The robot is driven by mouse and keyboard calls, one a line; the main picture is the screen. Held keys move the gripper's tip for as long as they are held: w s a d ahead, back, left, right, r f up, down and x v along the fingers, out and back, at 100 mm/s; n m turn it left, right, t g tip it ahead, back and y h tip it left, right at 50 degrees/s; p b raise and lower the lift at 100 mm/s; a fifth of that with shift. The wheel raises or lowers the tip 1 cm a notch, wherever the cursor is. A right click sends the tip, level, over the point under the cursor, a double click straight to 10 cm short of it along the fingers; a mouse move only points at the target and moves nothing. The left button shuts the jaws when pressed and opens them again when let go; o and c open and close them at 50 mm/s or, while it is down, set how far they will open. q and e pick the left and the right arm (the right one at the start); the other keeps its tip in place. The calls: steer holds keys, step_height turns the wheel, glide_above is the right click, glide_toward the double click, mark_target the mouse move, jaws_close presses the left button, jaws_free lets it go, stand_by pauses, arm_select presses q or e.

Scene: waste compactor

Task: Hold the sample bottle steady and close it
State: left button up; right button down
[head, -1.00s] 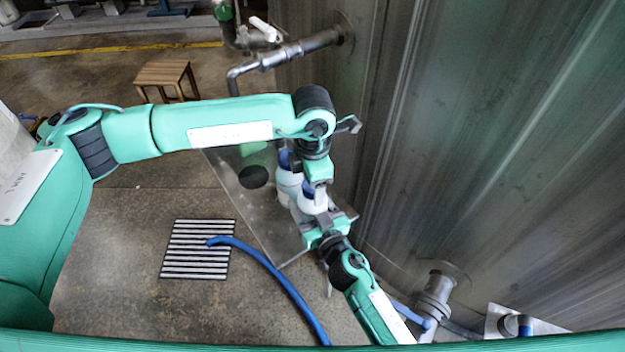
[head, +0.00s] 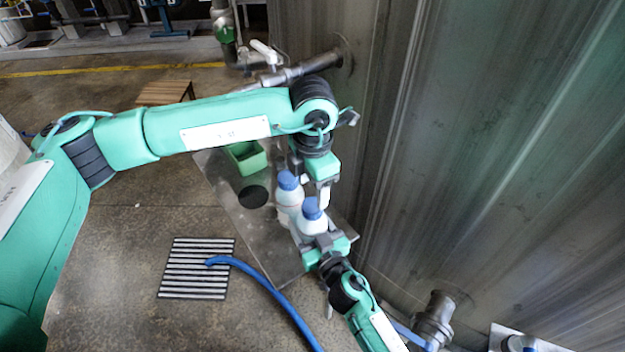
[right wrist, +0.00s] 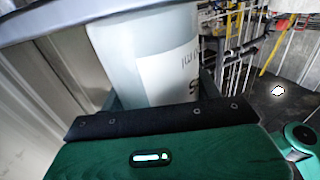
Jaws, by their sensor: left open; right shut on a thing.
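The sample bottle (head: 311,226) is white with a blue cap (head: 310,208) on its top, and it stands upright on the metal shelf. My right gripper (head: 322,242) is shut around its body from the near side. In the right wrist view the pale bottle (right wrist: 148,55) fills the space beyond the jaws, with part of a printed label showing. My left gripper (head: 325,190) is open, pointing down just behind and right of the blue cap, apart from it as far as I can see. How tight the cap sits cannot be told.
A second white bottle (head: 287,202) with a blue cap stands close behind to the left. The metal shelf (head: 232,198) also bears a green bin (head: 247,158) and a black disc (head: 254,196). The steel wall (head: 470,170) stands close on the right. A blue hose (head: 275,280) crosses the floor.

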mark_target(312, 205)
arm_select(q)
steer(key=shift+r+n, duration=1.05)
steer(key=shift+n, duration=0.55)
steer(key=shift+f, duration=4)
steer(key=c, duration=1)
steer(key=o, duration=1.1)
